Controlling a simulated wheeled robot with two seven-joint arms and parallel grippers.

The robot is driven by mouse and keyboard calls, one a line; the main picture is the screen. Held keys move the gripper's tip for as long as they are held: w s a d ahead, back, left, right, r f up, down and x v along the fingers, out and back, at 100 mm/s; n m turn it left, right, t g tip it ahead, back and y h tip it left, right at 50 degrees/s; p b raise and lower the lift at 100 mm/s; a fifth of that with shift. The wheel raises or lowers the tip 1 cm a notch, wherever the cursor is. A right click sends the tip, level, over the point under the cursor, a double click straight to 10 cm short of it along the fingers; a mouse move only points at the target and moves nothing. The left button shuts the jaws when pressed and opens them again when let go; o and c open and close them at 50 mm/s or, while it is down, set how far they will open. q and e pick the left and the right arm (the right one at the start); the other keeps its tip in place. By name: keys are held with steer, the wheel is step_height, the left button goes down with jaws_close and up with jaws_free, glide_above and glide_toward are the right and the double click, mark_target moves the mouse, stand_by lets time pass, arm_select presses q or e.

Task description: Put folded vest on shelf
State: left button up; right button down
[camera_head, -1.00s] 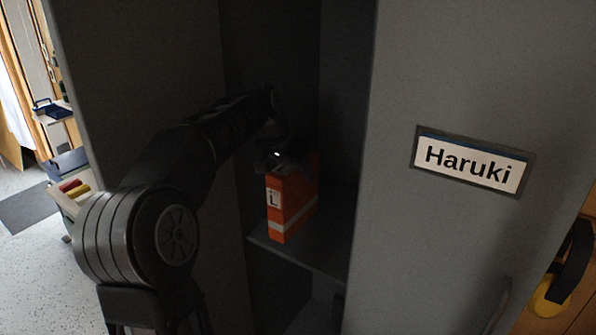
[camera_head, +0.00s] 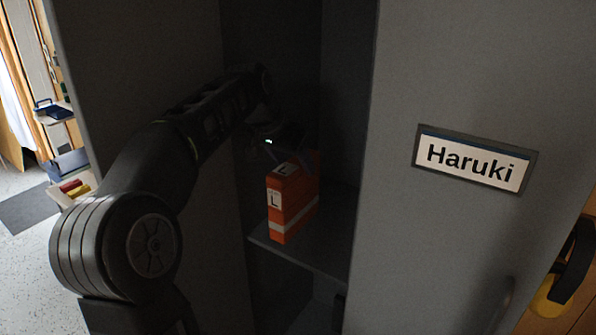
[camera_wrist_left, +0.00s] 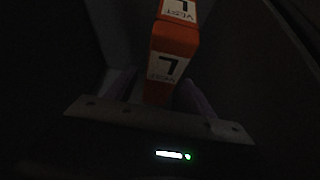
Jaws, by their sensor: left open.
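The folded vest (camera_head: 292,203) is an orange block with a pale stripe and a white label marked L. It stands upright on the locker shelf (camera_head: 318,246). In the left wrist view the vest (camera_wrist_left: 174,45) shows its L labels, one also reading VEST, ahead of the fingers. My left gripper (camera_head: 288,160) is inside the dark locker, just above the vest's top. In the left wrist view my left gripper (camera_wrist_left: 158,88) is open, its two fingers either side of the vest's near end in the picture. The vest rests on the shelf. My right gripper is not in view.
The locker door (camera_head: 450,80) with the name plate Haruki (camera_head: 475,163) stands open on the right. The locker side wall (camera_head: 130,70) is close on the left of my arm. A yellow and black item (camera_head: 562,275) shows at far right.

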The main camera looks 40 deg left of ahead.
arm_select(q)
steer(key=v, duration=0.7)
steer(key=shift+s+r, duration=0.2)
steer(key=shift+r, duration=0.1)
steer(key=shift+d, duration=0.1)
